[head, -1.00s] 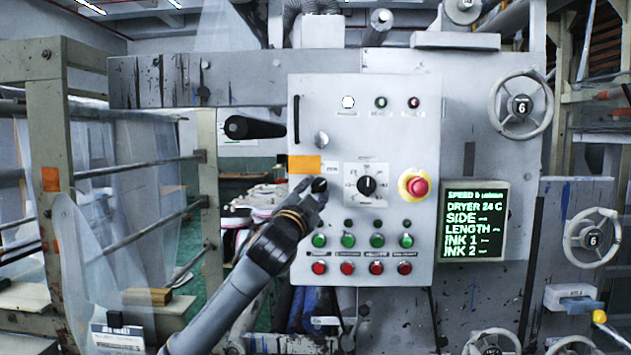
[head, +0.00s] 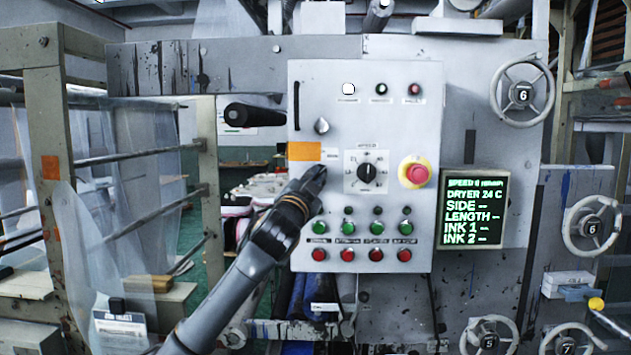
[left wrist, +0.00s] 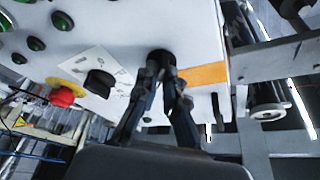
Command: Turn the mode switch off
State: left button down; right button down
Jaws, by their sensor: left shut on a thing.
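A small black rotary knob (left wrist: 160,56), which I take to be the mode switch, sits on the grey control panel (head: 420,120), just below the orange label (head: 304,151). Its lettering is too small to read. My left gripper (head: 318,174) reaches up from the lower left to this knob. In the left wrist view, both fingers (left wrist: 162,70) are closed around the knob. The fingers hide most of it in the head view, so its pointing angle cannot be told. My right gripper is not in view.
A larger black selector dial (head: 367,173) and a red emergency button (head: 416,173) on yellow are to the right. Green buttons (head: 348,228) and red buttons (head: 348,255) are below. A black handle (head: 255,117) juts out at upper left. A lit display (head: 473,212) hangs at right.

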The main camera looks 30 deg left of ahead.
pick_arm(q)
jog(key=shift+w+d+n+g+y+b, duration=0.15)
jog(key=shift+n+g+y+b, duration=1.2)
jog(key=shift+n, duration=2.75)
jog(key=shift+w+d+n+g+y+b, duration=0.2)
jog(key=shift+n+g+y+b, duration=0.45)
jog(key=shift+n+y+b, duration=2.35)
jog(key=shift+d+n+g+y+b, duration=0.25)
jog(key=shift+n+g+y+b, duration=0.55)
jog(key=shift+n, duration=4.4)
jog(key=shift+g+h+p, duration=0.25)
jog(key=shift+g+p, duration=0.1)
jog(key=shift+g, duration=0.05)
jog(key=c, duration=1.4)
grip_release()
jog(key=shift+c, duration=0.2)
